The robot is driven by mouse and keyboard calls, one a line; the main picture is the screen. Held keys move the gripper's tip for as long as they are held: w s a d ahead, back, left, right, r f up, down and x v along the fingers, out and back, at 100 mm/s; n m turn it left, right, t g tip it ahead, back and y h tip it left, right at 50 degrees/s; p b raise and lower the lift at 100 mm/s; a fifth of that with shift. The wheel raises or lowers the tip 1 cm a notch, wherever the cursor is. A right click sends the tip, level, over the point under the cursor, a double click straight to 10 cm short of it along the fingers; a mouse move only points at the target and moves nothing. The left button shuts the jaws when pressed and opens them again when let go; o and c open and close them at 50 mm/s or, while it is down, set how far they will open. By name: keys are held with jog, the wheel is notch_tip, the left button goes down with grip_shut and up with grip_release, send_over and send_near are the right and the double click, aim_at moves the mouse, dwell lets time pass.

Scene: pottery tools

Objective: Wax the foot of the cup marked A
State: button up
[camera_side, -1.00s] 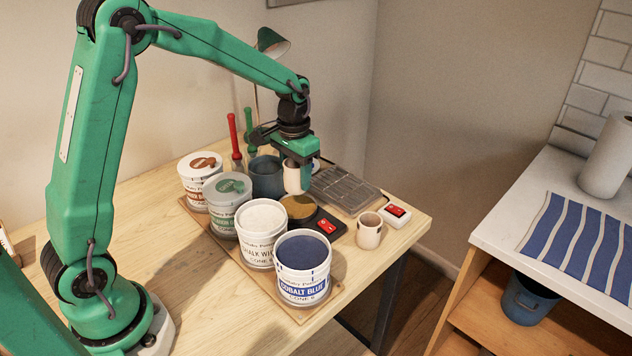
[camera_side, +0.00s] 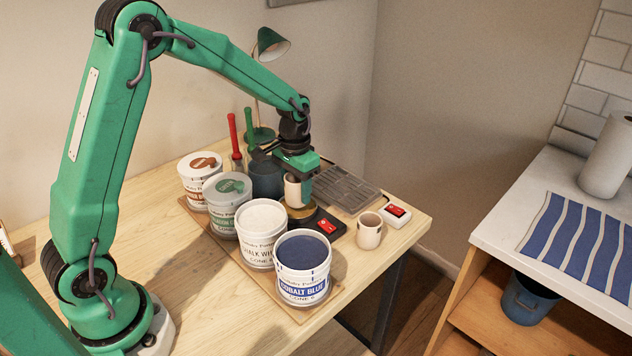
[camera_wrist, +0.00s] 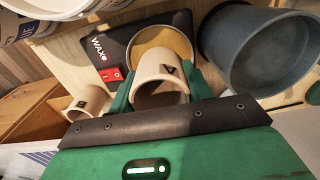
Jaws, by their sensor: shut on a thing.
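My gripper (camera_side: 297,180) is shut on a cream cup (camera_side: 292,191), whose dark A mark shows in the wrist view (camera_wrist: 165,78). The cup hangs upright, low over the round pan of amber wax (camera_wrist: 172,38), which shows only as a sliver under the cup in the side view (camera_side: 304,214). I cannot tell if its foot touches the wax; the foot is hidden. The pan sits on a black heater marked WAX (camera_wrist: 108,38) with a red switch (camera_wrist: 112,74). A second cream cup (camera_side: 369,232) stands on the table right of the heater; its mark is too small to read.
Glaze buckets, cobalt blue (camera_side: 303,262), chalk white (camera_side: 258,240) and two lidded ones, line the board in front. A blue-grey pot (camera_side: 265,180) stands close behind the wax. A grey tray (camera_side: 347,188) and a white switch box (camera_side: 396,212) lie to the right.

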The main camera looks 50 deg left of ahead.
jog(key=shift+f, duration=0.55)
jog(key=shift+f, duration=0.15)
jog(key=shift+f, duration=0.45)
jog(key=shift+r, duration=0.1)
dwell(0.7)
jog(key=shift+r, duration=1.8)
jog(key=shift+d, duration=0.15)
dwell(0.4)
jog(key=s+d+r, duration=0.1)
jog(key=d+r, duration=0.1)
jog(key=d, duration=0.6)
jog(key=s+d+r, duration=0.1)
jog(key=s+d, duration=0.1)
jog(key=d, duration=0.7)
jog(key=shift+w+a+f, duration=0.1)
jog(key=shift+w+f, duration=0.05)
jog(key=shift+f, duration=1.45)
jog(key=shift+w+a+f, duration=0.1)
jog(key=shift+f, duration=1.5)
